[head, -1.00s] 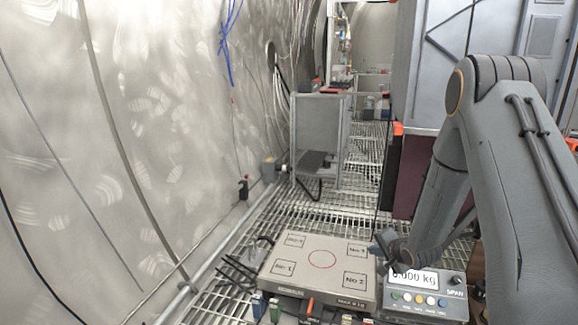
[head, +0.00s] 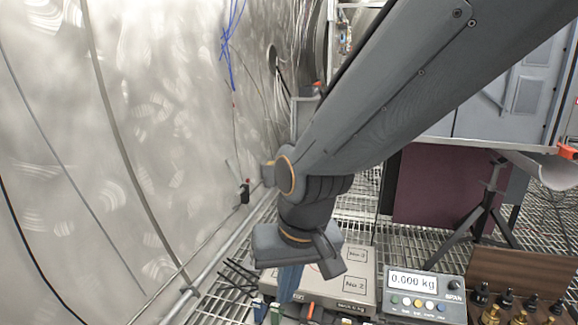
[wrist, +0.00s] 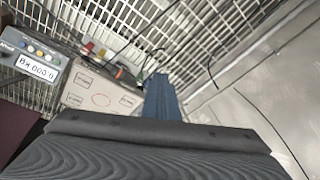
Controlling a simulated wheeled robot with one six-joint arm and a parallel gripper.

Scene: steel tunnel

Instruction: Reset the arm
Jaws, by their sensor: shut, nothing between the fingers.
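My arm crosses the head view from the upper right and bends down at the left. My gripper (head: 288,284) points down in front of the left part of the weighing platform and hides much of it. Its blue-grey fingers are shut and empty, and they also show in the wrist view (wrist: 162,98). I cannot tell how far the fingertips are above the platform.
The weighing platform (head: 358,292) has marked squares and a red circle. Its display unit (head: 413,281) reads 0.000 kg. A wooden rack of brass and black weights (head: 527,270) stands at the right. The curved metal wall (head: 130,130) is close on the left.

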